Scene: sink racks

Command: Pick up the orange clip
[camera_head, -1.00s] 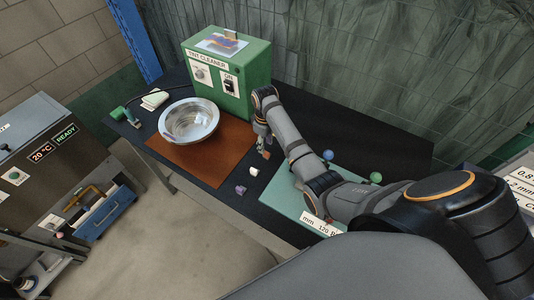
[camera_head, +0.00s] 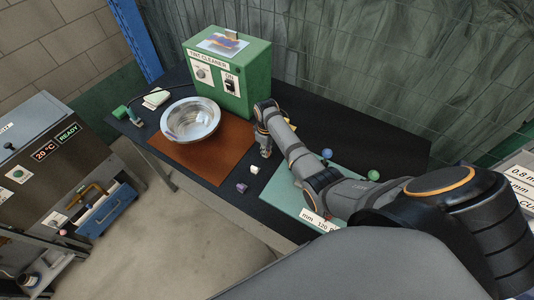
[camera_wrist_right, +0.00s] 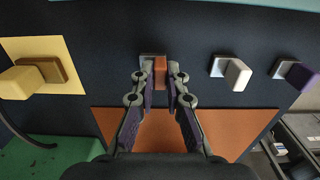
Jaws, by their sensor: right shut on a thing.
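The orange clip (camera_wrist_right: 159,71) stands upright at the top middle of the right wrist view, between the fingertips. My right gripper (camera_wrist_right: 160,78) is shut on it, with one finger on each side. In the head view my right gripper (camera_head: 265,151) is low over the dark table, just right of the brown mat; the clip is too small to make out there. My left gripper is in neither view.
A white clip (camera_wrist_right: 238,75) and a purple clip (camera_wrist_right: 300,76) stand to the right in the wrist view; a yellow clip (camera_wrist_right: 20,82) stands left. A metal bowl (camera_head: 191,119) sits on the brown mat (camera_head: 215,168), before the green tint cleaner (camera_head: 240,85).

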